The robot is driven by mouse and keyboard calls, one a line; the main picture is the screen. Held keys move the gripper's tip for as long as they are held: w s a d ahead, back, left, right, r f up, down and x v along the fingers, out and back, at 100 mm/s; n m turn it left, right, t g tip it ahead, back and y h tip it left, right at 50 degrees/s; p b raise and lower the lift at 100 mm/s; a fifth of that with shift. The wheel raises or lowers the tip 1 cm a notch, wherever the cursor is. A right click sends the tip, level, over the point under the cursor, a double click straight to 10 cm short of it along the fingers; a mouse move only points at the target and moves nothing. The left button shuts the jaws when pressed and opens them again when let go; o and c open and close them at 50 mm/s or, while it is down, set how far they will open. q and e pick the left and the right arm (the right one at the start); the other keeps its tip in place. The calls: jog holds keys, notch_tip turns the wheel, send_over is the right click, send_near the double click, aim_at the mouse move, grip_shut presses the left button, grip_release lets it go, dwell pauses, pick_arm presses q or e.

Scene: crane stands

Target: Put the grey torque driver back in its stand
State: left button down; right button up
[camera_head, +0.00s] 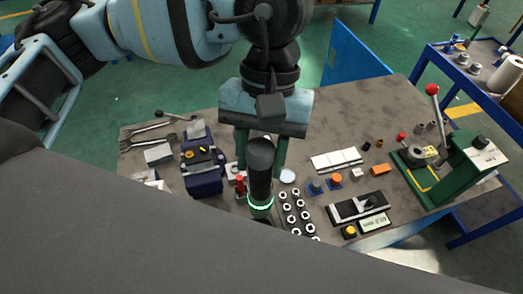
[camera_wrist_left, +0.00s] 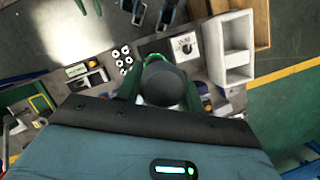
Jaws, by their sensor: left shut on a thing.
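The grey torque driver (camera_head: 260,172) is a dark grey cylinder with a glowing green ring near its lower end. My left gripper (camera_head: 261,160) is shut on it, with one green finger on each side, over the middle of the workbench. The driver's rounded top also shows between the fingers in the left wrist view (camera_wrist_left: 166,86). Its lower tip is hidden. I cannot pick out its stand with certainty; the driver and gripper cover part of the bench. My right gripper is not in view.
White bins (camera_wrist_left: 230,50) show in the left wrist view. The bench's back right is bare.

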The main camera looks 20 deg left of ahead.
pick_arm(q)
jog(key=shift+f+b, duration=1.2)
jog(key=shift+f, duration=1.6)
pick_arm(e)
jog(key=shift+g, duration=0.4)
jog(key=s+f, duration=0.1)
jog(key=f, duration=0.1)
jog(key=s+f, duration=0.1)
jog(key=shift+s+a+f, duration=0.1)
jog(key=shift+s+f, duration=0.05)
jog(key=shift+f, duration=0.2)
